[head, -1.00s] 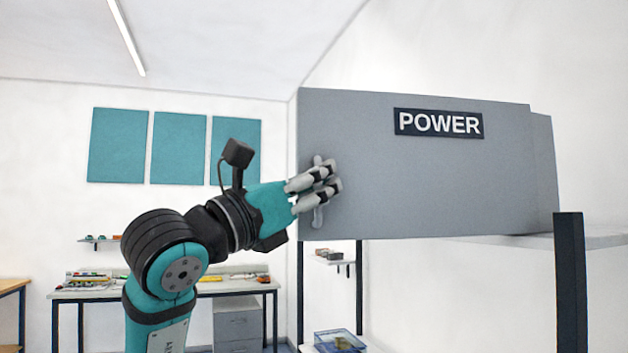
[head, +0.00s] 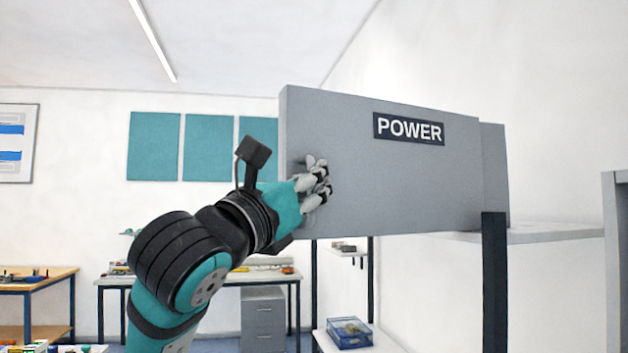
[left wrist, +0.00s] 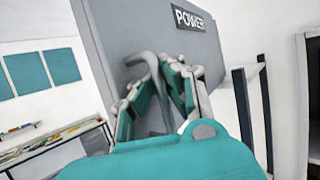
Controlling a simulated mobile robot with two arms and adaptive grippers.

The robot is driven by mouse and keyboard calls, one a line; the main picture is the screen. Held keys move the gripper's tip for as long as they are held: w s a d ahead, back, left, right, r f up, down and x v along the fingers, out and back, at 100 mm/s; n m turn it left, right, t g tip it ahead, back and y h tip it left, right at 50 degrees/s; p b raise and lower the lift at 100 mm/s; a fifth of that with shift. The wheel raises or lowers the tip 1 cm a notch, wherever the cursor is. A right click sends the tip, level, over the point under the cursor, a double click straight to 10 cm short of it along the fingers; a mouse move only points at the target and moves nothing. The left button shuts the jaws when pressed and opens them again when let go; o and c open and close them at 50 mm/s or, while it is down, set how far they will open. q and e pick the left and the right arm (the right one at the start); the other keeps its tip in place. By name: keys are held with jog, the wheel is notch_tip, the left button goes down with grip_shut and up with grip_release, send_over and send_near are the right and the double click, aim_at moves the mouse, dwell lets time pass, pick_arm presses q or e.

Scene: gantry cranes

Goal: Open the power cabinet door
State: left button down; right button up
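The grey power cabinet door (head: 390,185) carries a dark POWER sign (head: 409,129). Its thin left edge shows, and it stands out at an angle from the cabinet body (head: 494,170) behind its right side. The inside is hidden. The grey door handle (head: 309,161) is near the door's left edge, mostly covered by my left gripper (head: 318,185). In the left wrist view the handle (left wrist: 156,95) runs between the fingers of my left gripper (left wrist: 172,75), which look closed around it. My right gripper is not in view.
The cabinet stands on a white shelf (head: 550,234) with a dark post (head: 494,285). A blue bin (head: 349,333) sits on a lower shelf. Workbenches with small items (head: 40,278) stand at the back left. The space left of the door is open.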

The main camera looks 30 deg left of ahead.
pick_arm(q)
jog(key=c, duration=1.8)
grip_release()
jog(key=shift+s+a, duration=0.1)
jog(key=shift+a, duration=0.05)
jog(key=shift+c, duration=0.2)
jog(key=shift+o, duration=0.9)
jog(key=shift+s+a, duration=0.1)
jog(key=shift+s, duration=0.15)
jog(key=shift+s+f, duration=0.1)
jog(key=v, duration=0.7)
jog(key=shift+s, duration=0.15)
